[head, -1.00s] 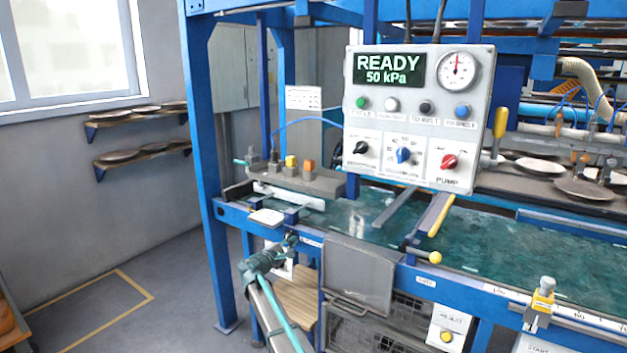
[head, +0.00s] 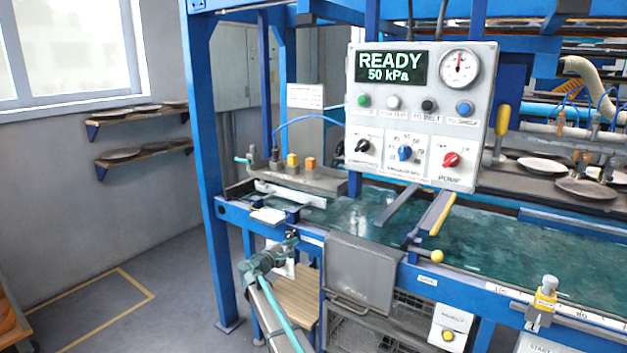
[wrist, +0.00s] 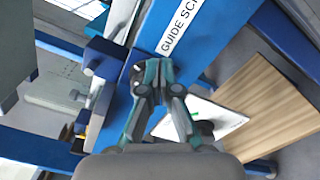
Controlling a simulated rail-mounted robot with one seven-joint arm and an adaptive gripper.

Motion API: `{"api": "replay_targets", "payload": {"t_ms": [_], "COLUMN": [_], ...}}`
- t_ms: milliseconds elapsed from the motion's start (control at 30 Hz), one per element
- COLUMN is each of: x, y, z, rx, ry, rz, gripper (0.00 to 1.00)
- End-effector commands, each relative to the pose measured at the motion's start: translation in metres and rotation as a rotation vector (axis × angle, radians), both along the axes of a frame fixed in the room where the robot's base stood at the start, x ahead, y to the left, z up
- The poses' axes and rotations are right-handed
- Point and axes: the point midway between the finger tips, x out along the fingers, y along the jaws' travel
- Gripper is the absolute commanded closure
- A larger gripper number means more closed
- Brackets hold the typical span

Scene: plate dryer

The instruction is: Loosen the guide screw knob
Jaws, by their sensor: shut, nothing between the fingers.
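My gripper (head: 291,238) is shut and empty at the blue front rail (head: 311,238), near the left end of the green belt. In the wrist view its teal fingertips (wrist: 158,72) are together, over the blue rail just below a white label (wrist: 182,22) reading "GUIDE SC…". A dark rounded part (wrist: 137,75) shows just left of the fingertips, partly covered by them. It may be the guide screw knob; I cannot tell whether the fingers touch it. A dark blue block with a grey rod (wrist: 105,60) sits farther left. The knob cannot be made out in the head view.
The control panel (head: 420,112) reads READY, 50 kPa, above the belt (head: 490,232). A grey hatch (head: 360,272) and mesh basket hang right of my gripper. A wooden board (head: 297,295) and a white sheet (wrist: 207,120) lie below the rail. The floor at left is open.

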Motion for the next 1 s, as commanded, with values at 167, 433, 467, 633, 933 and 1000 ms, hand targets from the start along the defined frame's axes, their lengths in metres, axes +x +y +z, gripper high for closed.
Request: {"api": "replay_targets", "payload": {"t_ms": [167,433,467,633,933,1000], "x": [-0.013,-0.037,-0.04,-0.049,-0.049,-0.053], "y": [0.008,0.022,0.024,0.03,0.031,0.034], "z": [0.0,0.001,0.001,0.001,0.002,0.006], "rx": [0.0,-0.001,-0.001,-0.001,-0.001,0.001], "ry": [-0.001,-0.001,-0.001,-0.002,-0.002,-0.004], "rz": [0.0,-0.002,-0.003,-0.003,-0.003,0.001], "gripper": [1.0,1.0,1.0,1.0,1.0,1.0]}}
